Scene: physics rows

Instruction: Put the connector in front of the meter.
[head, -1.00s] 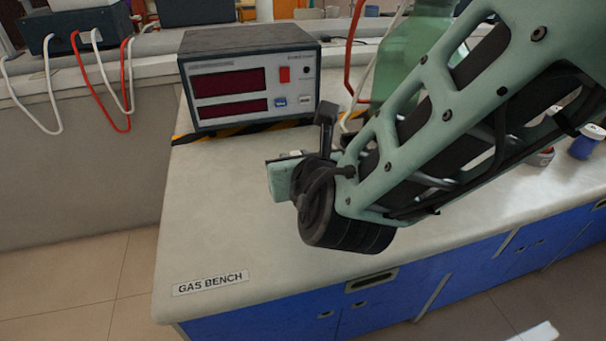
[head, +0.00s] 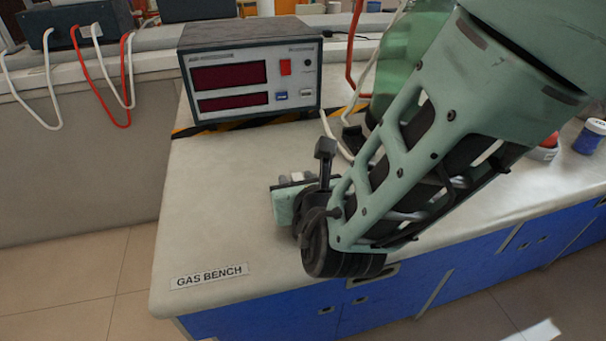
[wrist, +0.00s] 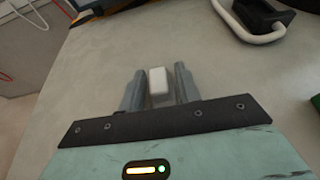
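The meter (head: 285,62) is a grey box with two dark red displays at the back left of the bench in the head view. My gripper (wrist: 158,88) points down over the bench in front of the meter and to its right. A small white block, which looks like the connector (wrist: 158,82), sits between the two grey fingers in the wrist view, with a finger close against each side. In the head view my gripper (head: 297,182) is partly hidden by my wrist, and only a pale bit shows at the fingers. How far the block is above the bench is unclear.
Yellow-black tape (head: 215,128) runs along the meter's front foot. A black piece with a white tube (wrist: 262,18) lies to the right. A green glass vessel (head: 400,55) stands behind my arm.

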